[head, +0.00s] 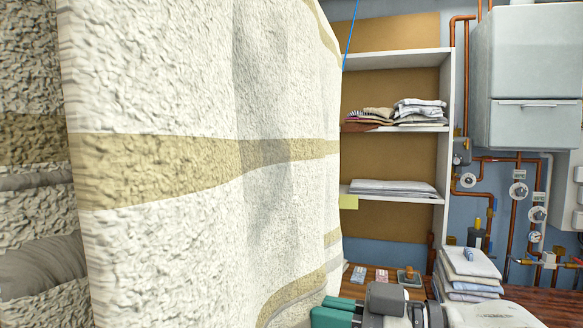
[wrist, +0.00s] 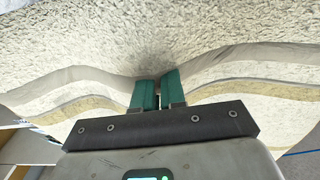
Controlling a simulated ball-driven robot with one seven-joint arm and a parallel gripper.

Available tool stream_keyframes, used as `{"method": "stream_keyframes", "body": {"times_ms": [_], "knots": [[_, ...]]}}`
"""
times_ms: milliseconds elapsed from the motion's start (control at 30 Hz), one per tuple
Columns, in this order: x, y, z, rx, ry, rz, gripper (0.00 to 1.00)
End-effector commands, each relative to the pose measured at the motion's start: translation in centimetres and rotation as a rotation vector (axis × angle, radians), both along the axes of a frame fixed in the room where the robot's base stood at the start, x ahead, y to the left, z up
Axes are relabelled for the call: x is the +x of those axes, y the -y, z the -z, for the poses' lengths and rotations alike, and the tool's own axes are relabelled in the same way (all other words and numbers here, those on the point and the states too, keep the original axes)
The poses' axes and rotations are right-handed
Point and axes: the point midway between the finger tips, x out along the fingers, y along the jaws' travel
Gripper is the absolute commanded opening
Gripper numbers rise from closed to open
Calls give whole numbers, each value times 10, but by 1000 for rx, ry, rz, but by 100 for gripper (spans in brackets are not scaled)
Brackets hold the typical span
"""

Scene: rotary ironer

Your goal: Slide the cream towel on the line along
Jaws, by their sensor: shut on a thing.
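The cream towel (head: 180,100) hangs large and close on the left of the head view, with tan and grey stripes. It also fills the upper part of the wrist view (wrist: 220,30), with a fold pinched in between the fingers. My gripper (wrist: 158,88) has green fingers, close together and shut on the towel. In the head view its green fingers (head: 335,308) show at the bottom, against the towel's lower right edge. A short piece of blue line (head: 350,35) shows at the top, right of the towel. The exact pinched cloth is partly hidden by the fingers.
White shelves (head: 395,193) with folded cloths stand behind, right of the towel. A stack of folded linen (head: 470,270) is on the wooden surface at the lower right. Copper pipes with gauges and a grey wall unit (head: 525,75) are at the right.

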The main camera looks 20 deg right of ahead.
Motion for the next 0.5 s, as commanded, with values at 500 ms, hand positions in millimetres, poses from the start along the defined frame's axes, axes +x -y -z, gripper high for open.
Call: {"method": "stream_keyframes", "body": {"times_ms": [500], "knots": [[-7,-5,0,0,-1,-3,0]]}}
